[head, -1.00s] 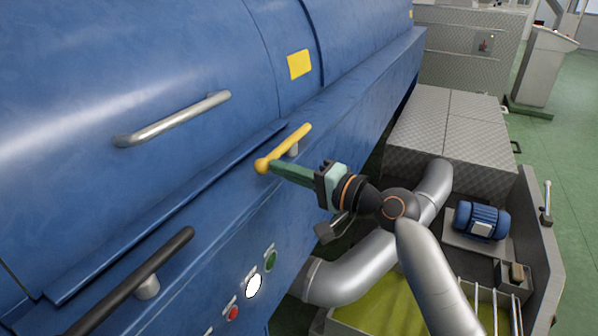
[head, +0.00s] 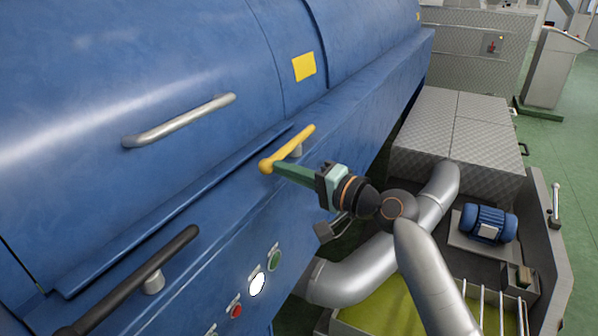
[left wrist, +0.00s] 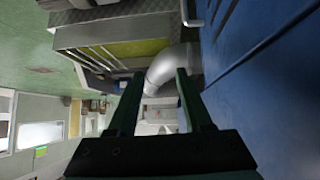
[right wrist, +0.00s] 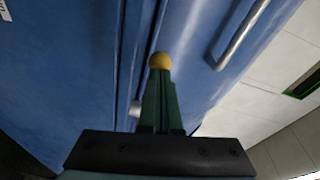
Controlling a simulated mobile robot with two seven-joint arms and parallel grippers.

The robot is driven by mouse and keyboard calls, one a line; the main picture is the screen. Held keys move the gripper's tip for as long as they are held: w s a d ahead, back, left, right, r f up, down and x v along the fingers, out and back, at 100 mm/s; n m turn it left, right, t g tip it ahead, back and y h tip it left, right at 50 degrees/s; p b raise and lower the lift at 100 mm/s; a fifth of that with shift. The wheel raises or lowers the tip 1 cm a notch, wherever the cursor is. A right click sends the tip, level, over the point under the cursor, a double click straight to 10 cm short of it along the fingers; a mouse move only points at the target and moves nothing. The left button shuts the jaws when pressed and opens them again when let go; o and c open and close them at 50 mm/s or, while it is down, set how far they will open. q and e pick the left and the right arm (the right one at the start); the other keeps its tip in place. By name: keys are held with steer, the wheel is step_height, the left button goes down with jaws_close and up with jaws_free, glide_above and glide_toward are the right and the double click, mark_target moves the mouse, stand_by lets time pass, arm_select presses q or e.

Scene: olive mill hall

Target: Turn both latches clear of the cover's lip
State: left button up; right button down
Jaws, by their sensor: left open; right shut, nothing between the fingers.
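The yellow latch (head: 301,138) is a bar on a short post on the blue machine's front, just below the cover's lip (head: 180,213) and roughly in line with it. The black latch (head: 120,286), nearer to me, lies on a similar post, also roughly along the lip. My right gripper (head: 277,169) is shut and empty, its tips at the yellow latch's near, rounded end. In the right wrist view that yellow end (right wrist: 160,61) shows just beyond the fingertips; contact is unclear. My left gripper (left wrist: 158,76) is open and empty, outside the head view.
The blue cover (head: 130,70) carries a grey handle (head: 180,121). Buttons (head: 257,284) sit on the panel below. A silver pipe (head: 345,285), a tread-plate box (head: 460,125) and a blue motor (head: 488,223) stand to the right. Green floor is open beyond.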

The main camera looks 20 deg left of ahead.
steer(key=shift+s+a+r, duration=0.4)
steer(key=shift+a+r, duration=0.05)
steer(key=shift+a, duration=0.05)
arm_select(q)
steer(key=shift+w+a+f+b, duration=0.1)
steer(key=shift+a+f+b, duration=0.1)
steer(key=shift+f+b, duration=0.25)
steer(key=shift+w+a+f+b, duration=0.1)
steer(key=shift+a+f+b, duration=0.05)
steer(key=shift+f+b, duration=0.3)
arm_select(e)
steer(key=w+v, duration=0.1)
steer(key=v, duration=1.2)
steer(key=shift+d+f, duration=0.25)
steer(key=shift+f, duration=0.35)
arm_select(q)
steer(key=shift+s, duration=0.1)
